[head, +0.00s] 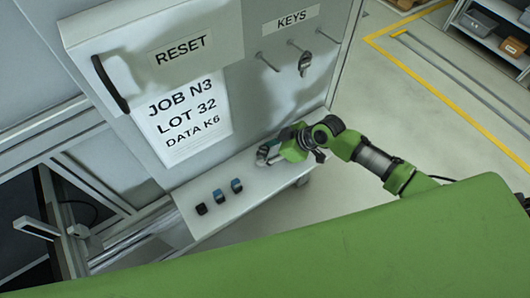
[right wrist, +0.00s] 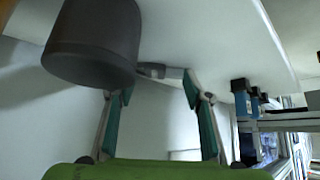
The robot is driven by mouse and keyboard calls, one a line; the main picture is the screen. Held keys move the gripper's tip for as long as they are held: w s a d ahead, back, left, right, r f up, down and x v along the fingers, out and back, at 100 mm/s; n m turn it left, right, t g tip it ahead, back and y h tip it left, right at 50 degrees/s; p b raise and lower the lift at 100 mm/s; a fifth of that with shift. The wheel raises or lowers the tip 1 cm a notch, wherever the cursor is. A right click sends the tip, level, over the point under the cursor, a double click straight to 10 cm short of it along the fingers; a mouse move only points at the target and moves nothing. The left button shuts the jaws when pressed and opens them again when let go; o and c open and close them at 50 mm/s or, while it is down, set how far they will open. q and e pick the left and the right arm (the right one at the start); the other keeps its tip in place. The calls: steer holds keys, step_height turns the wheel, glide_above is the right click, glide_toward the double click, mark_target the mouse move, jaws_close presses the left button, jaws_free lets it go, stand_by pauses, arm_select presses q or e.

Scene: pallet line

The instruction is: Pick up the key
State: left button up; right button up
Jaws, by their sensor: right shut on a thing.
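My right gripper (head: 266,152) is low over the white shelf, at its right part. In the right wrist view its teal fingers (right wrist: 158,84) are shut on a small grey metal piece, apparently the key (right wrist: 152,70), close against the shelf surface. Its shape is partly hidden by a dark cylinder in front, and I cannot tell whether it touches the shelf. Another key (head: 305,62) hangs on the middle hook under the KEYS label, apart from the gripper. My left gripper is not in view.
The shelf (head: 240,188) also carries several small dark and blue blocks (head: 218,195) at left. The dark cylinder (right wrist: 95,42) is close to the fingers. The wall panel (head: 225,80) with a RESET label and black handle (head: 110,84) rises behind. Open floor (head: 400,110) lies right.

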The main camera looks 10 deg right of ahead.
steer(key=shift+s+f, duration=0.1)
steer(key=shift+s, duration=0.05)
steer(key=shift+r+b, duration=0.25)
steer(key=shift+b, duration=0.1)
steer(key=c, duration=0.4)
steer(key=shift+r, duration=0.4)
steer(key=shift+r+b, duration=0.6)
steer(key=shift+b, duration=0.05)
steer(key=shift+c, duration=1)
steer(key=s+r, duration=0.1)
steer(key=r, duration=0.1)
steer(key=s+r, duration=0.1)
steer(key=s+a+r+b, duration=0.1)
steer(key=s+r, duration=0.1)
steer(key=shift+s+r, duration=0.1)
steer(key=shift+r, duration=0.25)
jaws_close()
steer(key=s+a+r+b, duration=0.2)
steer(key=s+r, duration=0.2)
steer(key=s, duration=0.5)
steer(key=shift+a+r, duration=0.2)
steer(key=shift+r, duration=0.2)
steer(key=shift+s, duration=0.1)
steer(key=o, duration=2.1)
jaws_free()
steer(key=shift+c, duration=0.2)
